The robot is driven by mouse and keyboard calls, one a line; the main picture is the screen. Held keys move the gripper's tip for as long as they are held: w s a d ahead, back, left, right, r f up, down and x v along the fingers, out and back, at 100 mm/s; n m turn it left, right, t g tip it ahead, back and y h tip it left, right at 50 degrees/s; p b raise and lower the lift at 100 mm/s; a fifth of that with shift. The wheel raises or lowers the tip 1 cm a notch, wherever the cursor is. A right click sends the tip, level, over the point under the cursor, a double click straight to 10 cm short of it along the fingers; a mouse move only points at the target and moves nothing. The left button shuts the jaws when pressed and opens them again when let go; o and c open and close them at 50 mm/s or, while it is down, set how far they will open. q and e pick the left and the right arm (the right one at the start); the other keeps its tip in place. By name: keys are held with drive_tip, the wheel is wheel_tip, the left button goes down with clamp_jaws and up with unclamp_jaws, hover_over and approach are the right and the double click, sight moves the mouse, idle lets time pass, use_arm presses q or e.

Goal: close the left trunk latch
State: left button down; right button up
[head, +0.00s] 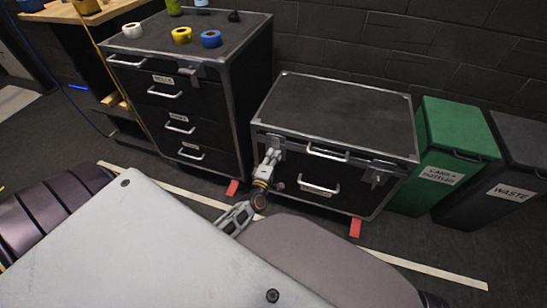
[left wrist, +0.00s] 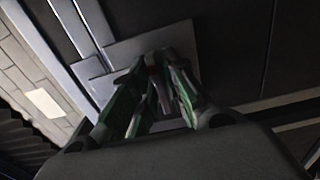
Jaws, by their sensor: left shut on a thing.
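The black trunk (head: 335,108) stands on the floor with its lid down. Its left latch (head: 276,141) is a light metal piece at the left of the front, partly hidden by my left gripper (head: 270,158). In the left wrist view, my left gripper (left wrist: 163,70) has its fingers close together on a small part of the left latch, in front of the metal latch plate (left wrist: 122,55). The exact latch angle cannot be told. The right latch (head: 376,178) is at the right of the trunk front. My right gripper is not in view.
A black drawer cabinet (head: 215,125) with tape rolls on top stands left of the trunk. A green bin (head: 450,130) and a dark waste bin (head: 520,155) stand to its right. The floor in front has a white line.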

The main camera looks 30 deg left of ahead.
use_arm(q)
drive_tip(key=shift+a, duration=0.15)
drive_tip(key=c, duration=1.6)
unclamp_jaws()
drive_tip(key=shift+s, duration=0.15)
drive_tip(key=shift+s+d, duration=0.2)
drive_tip(key=shift+s, duration=0.15)
drive_tip(key=v, duration=1.1)
